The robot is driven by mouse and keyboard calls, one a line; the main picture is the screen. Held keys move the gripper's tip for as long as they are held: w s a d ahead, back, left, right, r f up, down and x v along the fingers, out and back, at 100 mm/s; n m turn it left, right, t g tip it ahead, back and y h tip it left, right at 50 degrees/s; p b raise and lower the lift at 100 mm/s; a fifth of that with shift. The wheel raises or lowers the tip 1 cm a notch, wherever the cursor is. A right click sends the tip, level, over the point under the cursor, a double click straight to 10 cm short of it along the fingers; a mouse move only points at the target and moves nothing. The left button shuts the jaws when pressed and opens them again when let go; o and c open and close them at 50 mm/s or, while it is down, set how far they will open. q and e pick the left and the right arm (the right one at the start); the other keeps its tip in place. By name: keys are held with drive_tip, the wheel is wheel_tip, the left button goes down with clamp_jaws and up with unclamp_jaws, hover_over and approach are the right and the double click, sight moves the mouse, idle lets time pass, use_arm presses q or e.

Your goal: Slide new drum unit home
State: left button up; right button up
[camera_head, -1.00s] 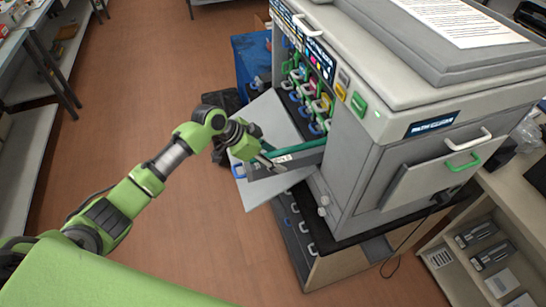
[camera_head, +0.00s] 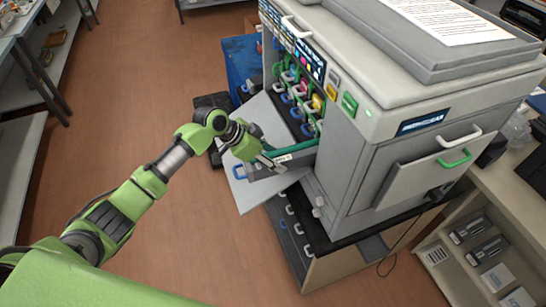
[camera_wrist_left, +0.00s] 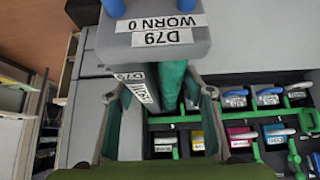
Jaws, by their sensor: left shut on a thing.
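The drum unit (camera_head: 297,157) is a long dark grey body with a green roller and a blue handle at its outer end. It lies across the open front of the grey printer (camera_head: 350,165), its far end at the opening. My left gripper (camera_head: 266,160) is shut on it, partway along its length. In the left wrist view the drum unit's grey end (camera_wrist_left: 150,45) is labelled "D79 WORN 0", and its green roller (camera_wrist_left: 172,85) shows between the fingers. How deep its far end sits is hidden. My right gripper is not in view.
A pale open flap (camera_head: 245,197) hangs under the drum unit. Coloured toner cartridges with handles (camera_head: 305,98) fill the printer front. A blue bin (camera_head: 240,60) stands behind the flap.

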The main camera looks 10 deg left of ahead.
sight(284, 152)
use_arm(q)
drive_tip(key=shift+w+d+r, duration=0.15)
drive_tip(key=shift+w+d+b, duration=0.2)
drive_tip(key=shift+w+d, duration=0.3)
drive_tip(key=shift+d, duration=0.25)
drive_tip(key=shift+w+d+b, duration=0.2)
drive_tip(key=shift+w+d, duration=0.25)
drive_tip(key=shift+d, duration=0.3)
